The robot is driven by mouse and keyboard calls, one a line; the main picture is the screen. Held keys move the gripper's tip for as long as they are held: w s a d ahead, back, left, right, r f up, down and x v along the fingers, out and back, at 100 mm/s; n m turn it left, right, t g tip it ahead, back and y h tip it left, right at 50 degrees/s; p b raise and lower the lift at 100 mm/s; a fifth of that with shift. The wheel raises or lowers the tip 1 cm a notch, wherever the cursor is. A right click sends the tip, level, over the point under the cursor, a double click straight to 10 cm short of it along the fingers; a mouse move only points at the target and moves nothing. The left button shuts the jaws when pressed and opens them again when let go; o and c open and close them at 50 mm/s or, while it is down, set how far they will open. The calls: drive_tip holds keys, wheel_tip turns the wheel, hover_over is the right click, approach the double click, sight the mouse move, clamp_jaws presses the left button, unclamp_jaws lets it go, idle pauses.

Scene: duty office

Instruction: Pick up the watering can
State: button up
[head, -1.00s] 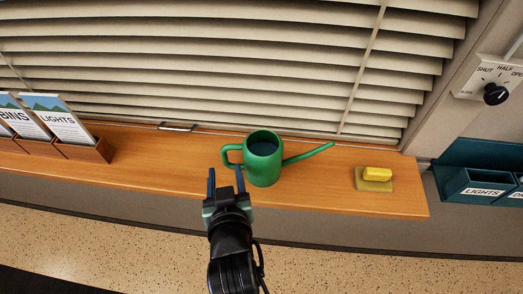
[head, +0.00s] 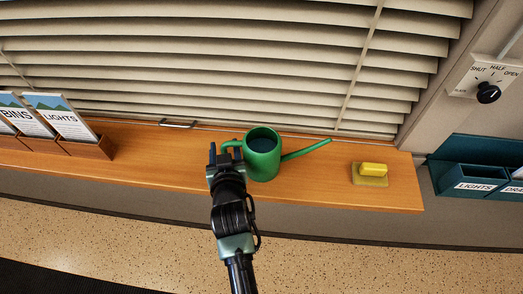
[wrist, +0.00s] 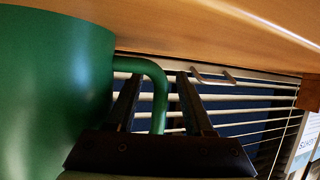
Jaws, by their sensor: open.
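The green watering can (head: 263,160) stands upright on the wooden window sill, its spout pointing right and its handle on the left. Dark contents show in its open top. My gripper (head: 225,152) is at the handle side of the can, open, with one finger on each side of the handle as far as I can tell. In the wrist view the can's body (wrist: 50,90) fills the left side. The handle (wrist: 158,90) shows between my two open fingers (wrist: 157,80). Whether a finger touches it I cannot tell.
On the sill (head: 310,190), a yellow sponge (head: 373,169) lies on a pad to the right. A wooden leaflet holder (head: 85,146) stands at the left. Blinds (head: 220,70) hang close behind the can. A teal tray (head: 470,178) is beyond the sill's right end.

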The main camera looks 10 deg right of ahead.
drive_tip(key=shift+c, duration=0.3)
clamp_jaws()
idle(1.1)
drive_tip(key=shift+w+r, duration=0.1)
drive_tip(key=shift+r, duration=0.1)
